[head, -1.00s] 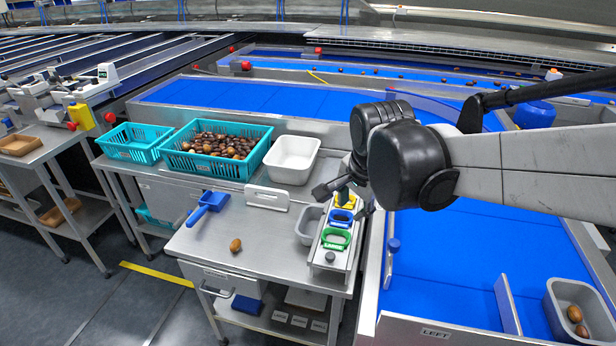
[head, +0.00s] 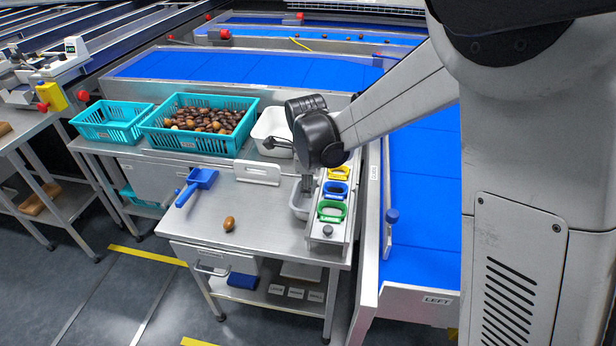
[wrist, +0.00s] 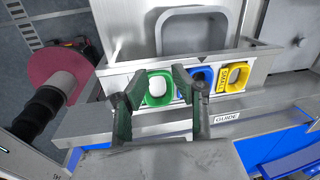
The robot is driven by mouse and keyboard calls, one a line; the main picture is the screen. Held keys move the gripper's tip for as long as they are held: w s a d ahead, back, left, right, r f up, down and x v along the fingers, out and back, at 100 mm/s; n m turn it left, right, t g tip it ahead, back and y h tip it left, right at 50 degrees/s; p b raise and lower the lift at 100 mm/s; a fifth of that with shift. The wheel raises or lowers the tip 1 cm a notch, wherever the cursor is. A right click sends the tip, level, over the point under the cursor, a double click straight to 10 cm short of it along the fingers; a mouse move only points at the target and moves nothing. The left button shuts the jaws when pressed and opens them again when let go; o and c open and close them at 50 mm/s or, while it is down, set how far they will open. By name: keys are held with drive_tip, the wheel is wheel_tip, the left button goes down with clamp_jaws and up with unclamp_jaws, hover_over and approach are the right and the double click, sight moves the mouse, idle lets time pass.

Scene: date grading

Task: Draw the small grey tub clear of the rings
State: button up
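The small grey tub (head: 298,212) sits on the steel table, directly left of the ring holder in the head view. In the wrist view its rounded rim (wrist: 200,11) shows at the top, beyond the rings. The green ring (head: 331,211), blue ring (head: 335,190) and yellow ring (head: 340,172) stand in a row in the holder. In the wrist view the green ring (wrist: 147,94) appears between my fingers. My gripper (head: 306,190) points down at the tub's ring side. Its fingers (wrist: 156,76) are spread and hold nothing visible. Whether they touch the tub I cannot tell.
A brown date (head: 229,223) and a blue scoop (head: 199,184) lie on the table. A white plate-like stand (head: 257,174) is behind, with a white tub (head: 268,125) and teal crates (head: 243,120) beyond. The table's front left is mostly clear.

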sight(306, 219)
drive_tip(key=shift+w+a+f+m, duration=0.2)
drive_tip(key=shift+f+m, duration=0.05)
drive_tip(key=shift+f, duration=0.25)
drive_tip(key=shift+w+a+f+m, duration=0.2)
drive_tip(key=shift+f+m, duration=0.05)
drive_tip(key=shift+f, duration=0.25)
drive_tip(key=f, duration=0.4)
drive_tip(key=w+f, duration=0.1)
drive_tip(key=f, duration=0.8)
drive_tip(key=shift+w+d+f, duration=0.2)
drive_tip(key=shift+w+f, duration=0.15)
clamp_jaws()
